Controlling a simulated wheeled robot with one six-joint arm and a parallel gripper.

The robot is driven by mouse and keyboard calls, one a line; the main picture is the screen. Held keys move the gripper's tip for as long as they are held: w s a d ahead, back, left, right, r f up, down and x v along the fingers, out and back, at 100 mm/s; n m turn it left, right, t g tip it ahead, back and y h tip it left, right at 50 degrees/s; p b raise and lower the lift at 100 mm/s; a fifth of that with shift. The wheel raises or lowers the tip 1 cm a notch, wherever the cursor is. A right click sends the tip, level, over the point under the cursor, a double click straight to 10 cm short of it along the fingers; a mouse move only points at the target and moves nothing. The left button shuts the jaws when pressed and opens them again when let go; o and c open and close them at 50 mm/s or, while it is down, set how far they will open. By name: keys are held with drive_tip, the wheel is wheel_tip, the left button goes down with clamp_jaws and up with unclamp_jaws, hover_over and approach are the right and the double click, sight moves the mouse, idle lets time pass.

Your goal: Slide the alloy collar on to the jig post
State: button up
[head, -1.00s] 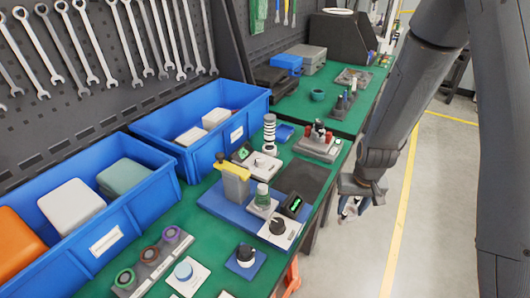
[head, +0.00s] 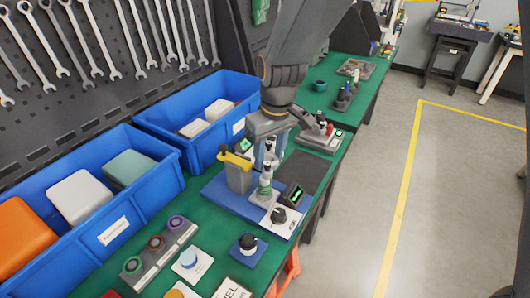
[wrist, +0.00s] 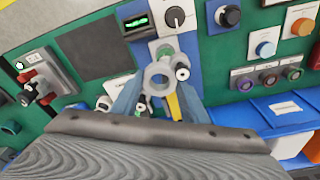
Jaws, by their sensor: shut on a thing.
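My gripper (head: 266,160) points down over the blue jig base in the head view. In the wrist view, its fingers (wrist: 160,88) are shut on the alloy collar (wrist: 160,75), a grey ring with its hole facing the camera. The collar also shows as a small pale piece under the fingers in the head view (head: 266,174). The green-and-white jig post (head: 264,190) stands upright on a pale plate just below it. The collar is over or at the post's top; I cannot tell whether the post is inside its hole.
A yellow-topped grey block (head: 238,173) stands close to the left of the post. A small green-lit display (head: 293,195) and a black knob (head: 279,215) are close to its right. Blue bins (head: 150,170) line the left side. A dark mat (head: 305,170) lies clear.

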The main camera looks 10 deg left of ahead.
sight(265, 170)
drive_tip(key=shift+s+a+r, duration=0.3)
drive_tip(key=shift+a+r, duration=0.05)
drive_tip(key=shift+a, duration=0.15)
drive_tip(key=shift+f+b, duration=1.8)
drive_tip(key=shift+f, duration=0.35)
drive_tip(key=shift+d, duration=0.1)
drive_tip(key=shift+f, duration=0.75)
idle(0.3)
drive_tip(key=o, duration=1.2)
drive_tip(key=shift+r, duration=0.15)
